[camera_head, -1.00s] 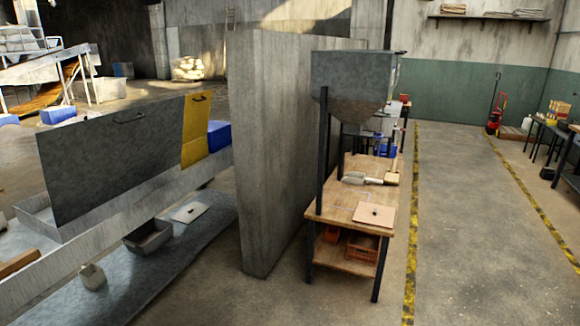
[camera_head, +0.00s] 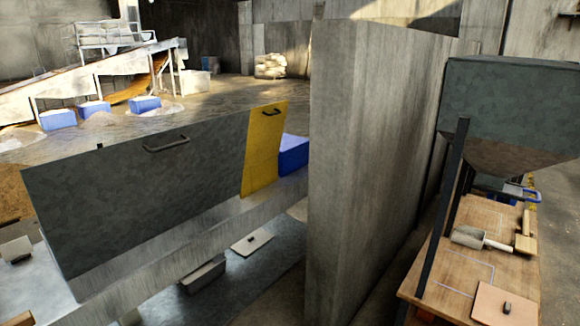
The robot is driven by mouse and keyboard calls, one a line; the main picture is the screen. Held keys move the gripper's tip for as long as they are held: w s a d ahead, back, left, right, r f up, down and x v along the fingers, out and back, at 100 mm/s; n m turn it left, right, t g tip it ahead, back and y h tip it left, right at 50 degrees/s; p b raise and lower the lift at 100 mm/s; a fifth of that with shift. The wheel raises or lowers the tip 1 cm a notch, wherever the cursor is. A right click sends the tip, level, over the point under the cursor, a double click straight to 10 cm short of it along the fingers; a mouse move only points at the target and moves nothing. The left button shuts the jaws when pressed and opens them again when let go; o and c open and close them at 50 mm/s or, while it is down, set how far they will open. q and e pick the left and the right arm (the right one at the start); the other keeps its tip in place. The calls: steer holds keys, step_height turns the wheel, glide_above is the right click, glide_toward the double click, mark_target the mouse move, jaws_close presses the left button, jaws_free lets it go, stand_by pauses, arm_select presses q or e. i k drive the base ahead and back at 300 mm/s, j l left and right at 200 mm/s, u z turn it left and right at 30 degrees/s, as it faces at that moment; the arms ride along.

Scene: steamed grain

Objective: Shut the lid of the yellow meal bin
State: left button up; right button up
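The yellow lid (camera_head: 264,150) of the meal bin stands raised, with a dark handle near its top edge. It is beside a larger grey lid (camera_head: 140,190), also raised, with its own dark handle. Both lids stand up from a long pale trough or bin structure (camera_head: 190,240). The inside of the yellow-lidded bin is hidden from this angle. Neither of my grippers shows in the head view.
A tall concrete partition (camera_head: 370,170) stands just right of the yellow lid. Beyond it is a wooden workbench (camera_head: 455,265) with a metal scoop (camera_head: 480,239) under a grey hopper (camera_head: 510,105). Blue bins (camera_head: 58,118) and a conveyor (camera_head: 90,75) are at the back left.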

mark_target(267, 122)
steer(key=i+j, duration=0.2)
steer(key=j, duration=0.15)
steer(key=i+j, duration=0.2)
steer(key=i+j+z, duration=0.1)
steer(key=j, duration=0.35)
steer(key=i+j, duration=0.4)
steer(key=j, duration=0.3)
steer(key=i+l+u, duration=0.15)
steer(key=i+l, duration=0.65)
steer(key=i, duration=0.1)
